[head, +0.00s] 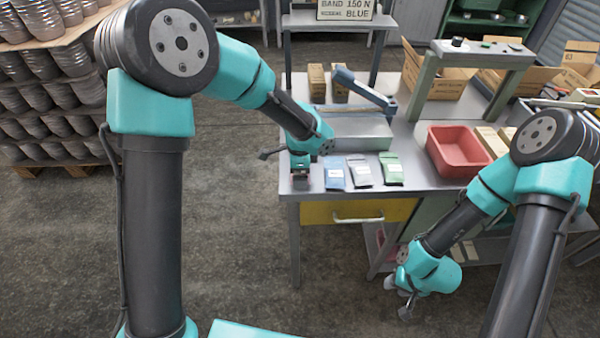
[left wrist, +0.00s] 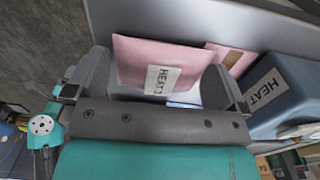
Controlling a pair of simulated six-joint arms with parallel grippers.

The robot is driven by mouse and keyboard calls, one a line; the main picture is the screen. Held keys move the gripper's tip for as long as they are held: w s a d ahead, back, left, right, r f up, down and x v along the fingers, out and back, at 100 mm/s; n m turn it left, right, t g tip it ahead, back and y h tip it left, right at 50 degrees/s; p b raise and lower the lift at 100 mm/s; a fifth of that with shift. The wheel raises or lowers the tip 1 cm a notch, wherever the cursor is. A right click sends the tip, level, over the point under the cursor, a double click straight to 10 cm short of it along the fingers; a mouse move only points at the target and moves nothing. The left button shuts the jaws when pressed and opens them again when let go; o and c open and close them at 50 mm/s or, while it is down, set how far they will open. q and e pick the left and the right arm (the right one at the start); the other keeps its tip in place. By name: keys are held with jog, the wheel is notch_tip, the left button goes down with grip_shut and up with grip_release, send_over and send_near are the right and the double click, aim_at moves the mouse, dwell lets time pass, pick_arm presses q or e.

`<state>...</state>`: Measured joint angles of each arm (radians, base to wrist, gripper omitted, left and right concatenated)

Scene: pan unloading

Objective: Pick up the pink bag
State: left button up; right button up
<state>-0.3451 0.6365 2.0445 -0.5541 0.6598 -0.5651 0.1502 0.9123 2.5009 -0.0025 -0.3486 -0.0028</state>
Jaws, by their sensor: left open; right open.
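The pink bag (left wrist: 150,62), with a white label reading HEAT, shows in the left wrist view between the spread fingers of my left gripper (left wrist: 165,88). The fingers stand on either side of it; I cannot tell if they touch it. In the head view my left gripper (head: 300,174) is low over the table's front left corner and hides most of the bag's place. My right gripper (head: 403,297) is open and empty, in front of the table and below its top.
A blue bag (head: 334,173), a grey bag (head: 359,171) and a green bag (head: 391,169) lie in a row right of my left gripper. A metal sealer (head: 350,130) stands behind them. A red bin (head: 452,152) stands further right on the table (head: 410,192).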

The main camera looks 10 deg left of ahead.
pick_arm(q)
jog(key=shift+c, duration=0.5)
jog(key=c, duration=0.8)
jog(key=shift+r, duration=0.1)
jog(key=shift+r, duration=1.75)
jog(key=s+d, duration=0.1)
jog(key=s, duration=0.4)
jog(key=s+d+r, duration=0.1)
jog(key=s, duration=0.4)
jog(key=s+d, duration=0.1)
jog(key=s, duration=0.4)
jog(key=shift+s+r, duration=0.15)
jog(key=shift+s, duration=0.25)
